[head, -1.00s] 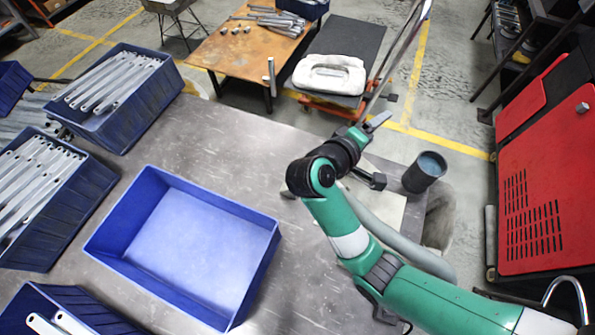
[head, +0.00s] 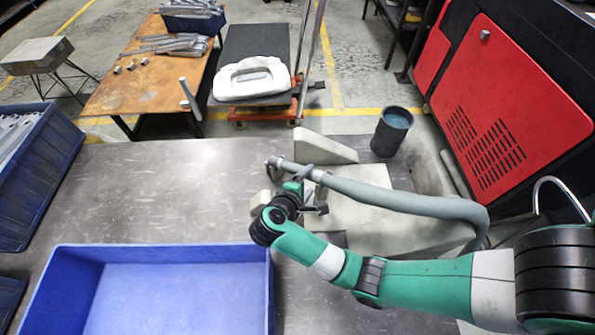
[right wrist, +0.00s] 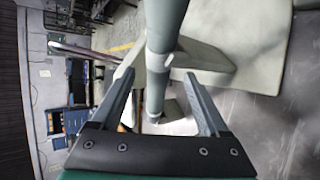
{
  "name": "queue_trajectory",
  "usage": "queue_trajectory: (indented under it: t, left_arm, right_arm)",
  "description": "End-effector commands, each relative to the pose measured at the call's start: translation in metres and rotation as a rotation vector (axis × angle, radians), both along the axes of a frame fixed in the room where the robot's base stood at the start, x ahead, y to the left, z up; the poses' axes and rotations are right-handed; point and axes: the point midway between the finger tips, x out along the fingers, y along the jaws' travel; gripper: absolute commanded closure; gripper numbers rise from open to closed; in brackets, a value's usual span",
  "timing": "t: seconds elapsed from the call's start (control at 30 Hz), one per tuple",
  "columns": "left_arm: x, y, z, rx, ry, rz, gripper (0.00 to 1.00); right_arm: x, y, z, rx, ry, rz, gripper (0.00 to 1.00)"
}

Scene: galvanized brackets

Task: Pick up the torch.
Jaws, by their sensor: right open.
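The torch (head: 318,176) is a grey tube with a thick hose running off to the right. In the head view it lies over pale blocks on the metal table. My right gripper (head: 301,181) is at the torch's near side, close to its nozzle end. In the right wrist view the torch (right wrist: 158,60) stands upright in the picture, between the open fingers of the right gripper (right wrist: 160,75). There are gaps on both sides of it; I cannot tell how deep it sits between them. My left gripper is not in view.
An empty blue bin (head: 160,252) stands left of my arm. Another blue bin (head: 42,170) with metal brackets is at the far left. A dark cup (head: 391,132) stands behind the pale blocks (head: 375,225). The table (head: 170,190) is clear behind the empty bin.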

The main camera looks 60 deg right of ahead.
Motion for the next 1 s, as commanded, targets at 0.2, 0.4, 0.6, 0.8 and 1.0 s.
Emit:
queue_trajectory:
  t: [0.2,0.4,0.6,0.8,1.0]
  left_arm:
    - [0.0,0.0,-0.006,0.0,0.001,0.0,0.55]
    - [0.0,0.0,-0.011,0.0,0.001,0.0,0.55]
    - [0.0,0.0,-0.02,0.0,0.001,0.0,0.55]
    - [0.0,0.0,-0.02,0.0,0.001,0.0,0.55]
    - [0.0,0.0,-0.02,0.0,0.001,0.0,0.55]
  right_arm:
    - [0.001,-0.022,-0.015,0.0,-0.001,-0.001,0.22]
    - [0.001,-0.032,-0.023,0.0,0.001,-0.003,0.22]
    - [0.004,-0.06,-0.04,0.0,0.0,-0.003,0.22]
    - [0.005,-0.066,-0.042,0.0,-0.001,0.001,0.22]
    - [0.005,-0.066,-0.042,0.0,-0.001,0.0,0.42]
